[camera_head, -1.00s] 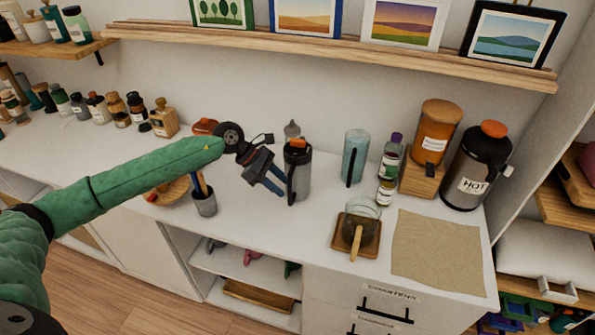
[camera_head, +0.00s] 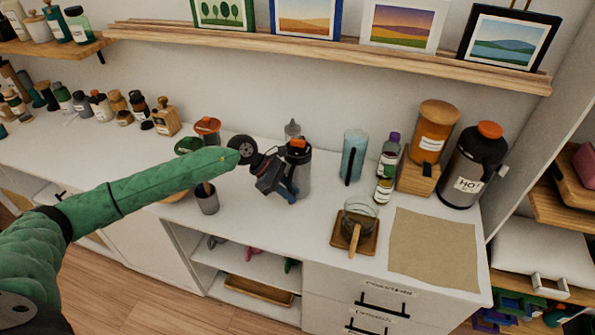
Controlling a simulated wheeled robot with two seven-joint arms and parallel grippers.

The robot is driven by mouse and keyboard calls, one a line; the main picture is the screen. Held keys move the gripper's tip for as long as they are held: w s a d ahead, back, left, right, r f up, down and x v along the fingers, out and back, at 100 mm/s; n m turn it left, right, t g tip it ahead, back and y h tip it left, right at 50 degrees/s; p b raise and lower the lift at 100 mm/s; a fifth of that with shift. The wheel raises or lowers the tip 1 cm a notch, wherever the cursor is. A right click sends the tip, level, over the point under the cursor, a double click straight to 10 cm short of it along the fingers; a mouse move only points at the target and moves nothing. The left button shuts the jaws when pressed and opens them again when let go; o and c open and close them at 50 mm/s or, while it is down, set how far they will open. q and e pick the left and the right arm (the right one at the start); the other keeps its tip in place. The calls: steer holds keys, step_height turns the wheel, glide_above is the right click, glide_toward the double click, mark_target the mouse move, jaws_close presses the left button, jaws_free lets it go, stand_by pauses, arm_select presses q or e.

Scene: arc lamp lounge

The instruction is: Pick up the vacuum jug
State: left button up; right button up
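A grey cylindrical jug with an orange and black top, which I take as the vacuum jug (camera_head: 302,172), stands upright on the white counter. Its black handle faced my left gripper earlier and is now mostly hidden by it. My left gripper (camera_head: 287,190) is at the front left of the jug, with its fingers at the handle. The fingers overlap the handle and jug, so I cannot tell whether they are closed on it. My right gripper is not in view.
The white counter (camera_head: 270,220) also holds a blue tumbler (camera_head: 353,157), small bottles (camera_head: 386,170), a glass pitcher on a wooden tray (camera_head: 342,241), an orange-lidded black dispenser marked HOT (camera_head: 474,165) and a grey cup (camera_head: 207,201). A bare tan mat (camera_head: 435,248) lies at right.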

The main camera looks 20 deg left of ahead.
arm_select(q)
jaws_close()
steer(key=shift+w+r, duration=0.1)
steer(key=shift+r, duration=0.05)
stand_by(1.0)
